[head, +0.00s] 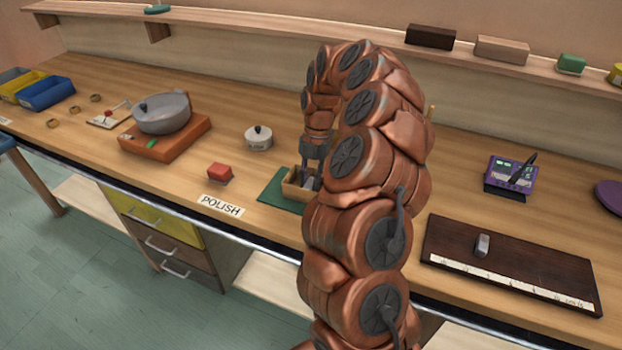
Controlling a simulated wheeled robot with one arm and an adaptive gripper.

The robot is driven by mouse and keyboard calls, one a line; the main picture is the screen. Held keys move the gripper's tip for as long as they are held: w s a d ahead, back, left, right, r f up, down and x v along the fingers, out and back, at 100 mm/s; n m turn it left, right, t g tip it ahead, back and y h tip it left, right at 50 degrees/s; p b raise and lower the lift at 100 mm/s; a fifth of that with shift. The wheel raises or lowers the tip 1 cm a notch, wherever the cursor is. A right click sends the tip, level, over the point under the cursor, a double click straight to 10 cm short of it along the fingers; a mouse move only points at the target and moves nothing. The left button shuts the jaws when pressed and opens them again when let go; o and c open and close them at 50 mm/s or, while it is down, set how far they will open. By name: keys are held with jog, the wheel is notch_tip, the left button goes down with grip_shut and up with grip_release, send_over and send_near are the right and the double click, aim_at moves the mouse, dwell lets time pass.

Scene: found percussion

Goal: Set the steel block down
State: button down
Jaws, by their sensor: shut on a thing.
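My gripper (312,177) points down over a small open wooden box (292,191) and is shut on a small grey thing, apparently the steel block (308,184). The block is small in the head view and partly hidden by the fingers and the box wall. I cannot tell whether it touches the box floor. The box stands on a green mat (272,191); my arm hides the right side of both.
A red block (219,172) and a POLISH label (221,206) lie left of the mat. A lidded pot (258,138) stands behind. A grey pan (162,113) rests on an orange base. Right are a dark board (520,262) with a small grey piece (482,245) and a purple device (512,173).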

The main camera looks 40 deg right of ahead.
jog(key=shift+f, duration=0.35)
jog(key=shift+f, duration=0.15)
jog(key=c, duration=1)
grip_release()
jog(key=shift+r, duration=0.25)
jog(key=shift+b+v, duration=1.6)
jog(key=shift+v, duration=4.35)
